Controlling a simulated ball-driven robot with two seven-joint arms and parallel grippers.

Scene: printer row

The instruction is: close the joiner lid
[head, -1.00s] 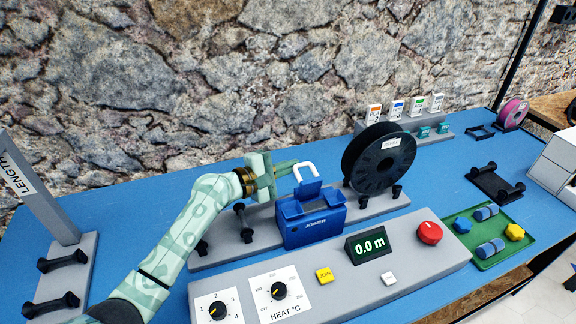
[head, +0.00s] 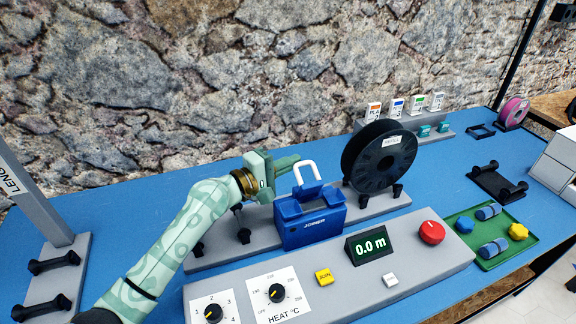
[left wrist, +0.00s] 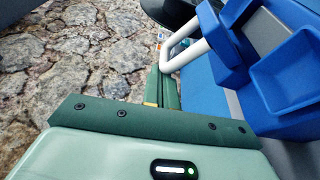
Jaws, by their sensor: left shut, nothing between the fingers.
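The blue joiner (head: 312,225) stands on a grey base behind the control panel. Its blue lid (head: 309,192) is raised, with a white loop handle (head: 306,170) standing up from it. My left gripper (head: 287,163) is shut and empty, just behind and left of the handle. In the left wrist view the shut fingers (left wrist: 165,90) reach toward the white handle (left wrist: 186,55), beside the blue lid (left wrist: 222,45). I cannot tell whether they touch it. My right gripper is not in view.
A black spool (head: 379,158) stands close to the joiner's right. The grey control panel (head: 350,272), with a JOIN button (head: 324,277) and red knob (head: 432,232), lies in front. A green tray (head: 493,241) with small parts sits to the right. The stone wall rises behind.

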